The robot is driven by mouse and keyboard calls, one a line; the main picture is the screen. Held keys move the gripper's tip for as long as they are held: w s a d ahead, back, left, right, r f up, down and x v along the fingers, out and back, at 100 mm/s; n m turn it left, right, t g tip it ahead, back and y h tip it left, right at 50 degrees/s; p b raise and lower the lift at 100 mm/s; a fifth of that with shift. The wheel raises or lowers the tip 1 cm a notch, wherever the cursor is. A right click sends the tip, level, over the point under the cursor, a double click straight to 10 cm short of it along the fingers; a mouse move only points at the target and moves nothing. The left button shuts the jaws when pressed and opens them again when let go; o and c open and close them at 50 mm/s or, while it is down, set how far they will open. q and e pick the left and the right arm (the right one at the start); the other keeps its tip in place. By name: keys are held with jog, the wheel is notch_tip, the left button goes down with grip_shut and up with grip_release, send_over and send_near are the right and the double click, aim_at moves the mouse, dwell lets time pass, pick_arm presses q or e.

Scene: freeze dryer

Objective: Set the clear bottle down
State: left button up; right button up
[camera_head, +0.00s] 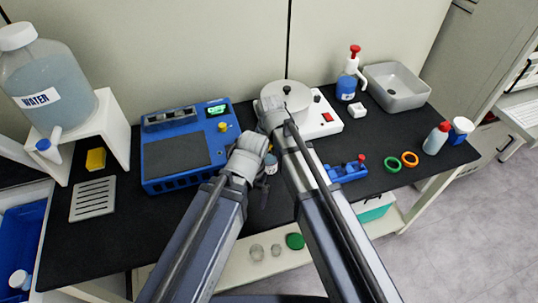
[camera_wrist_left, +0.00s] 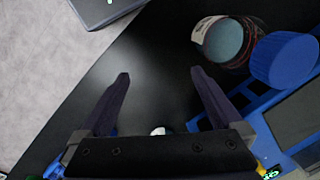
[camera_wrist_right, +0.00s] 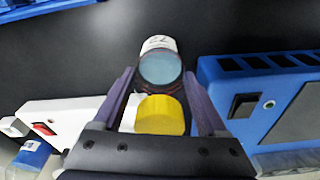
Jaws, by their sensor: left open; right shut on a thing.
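The clear bottle (camera_wrist_right: 160,68) has a white label and a teal round end facing the camera. My right gripper (camera_wrist_right: 160,76) is shut on it, with one finger on each side. The bottle also shows in the left wrist view (camera_wrist_left: 226,40), right of the fingers. My left gripper (camera_wrist_left: 158,73) is open and empty, apart from the bottle. In the head view the bottle (camera_head: 271,168) is mostly hidden behind my wrists. I cannot tell whether its base touches the black table (camera_head: 100,235).
The blue freeze dryer (camera_head: 180,150) stands left of my grippers. A white device with a round plate (camera_head: 320,120) is behind them. A blue cylinder (camera_wrist_left: 285,60) and a yellow cylinder (camera_wrist_right: 160,115) are close to the bottle in the wrist views. A blue rack (camera_head: 345,172) lies right.

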notch_tip(320, 180, up, 10)
jog(key=p, duration=1)
